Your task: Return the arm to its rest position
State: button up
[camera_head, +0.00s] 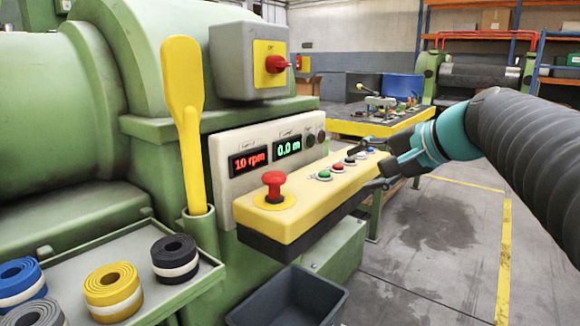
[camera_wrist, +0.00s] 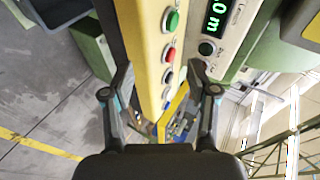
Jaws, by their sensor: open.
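My gripper (camera_head: 377,166) is open and empty at the far right end of the yellow control panel (camera_head: 330,189). In the wrist view my gripper (camera_wrist: 160,85) has its two fingers spread on either side of the yellow panel, with a row of buttons between them; whether they touch it I cannot tell. On the panel are a green button (camera_head: 324,175), a red button (camera_head: 338,167) and a red mushroom button (camera_head: 273,186). My arm (camera_head: 520,140) comes in from the right, bent down toward the panel.
A green extruder (camera_head: 130,90) fills the left, with a display (camera_head: 250,160) reading 10 rpm and 0.0 m. A tray (camera_head: 195,290) holds rolled strips, and a yellow paddle (camera_head: 185,120) stands in a holder. A dark bin (camera_head: 290,300) sits below. Open floor lies at right.

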jog(key=s+f+n+g+h, duration=0.1)
jog(key=s+f+n+h, duration=0.2)
jog(key=s+f, duration=0.7)
jog(key=s+d+f+n+g+h, duration=0.1)
jog(key=s+f+n+h, duration=0.3)
jog(key=s+f, duration=0.7)
notch_tip(320, 180, down, 4)
jog(key=shift+s+d+r+n+g, duration=0.1)
jog(key=shift+s+d+n+g, duration=0.15)
jog(key=shift+n+g, duration=0.55)
jog(key=shift+d, duration=0.1)
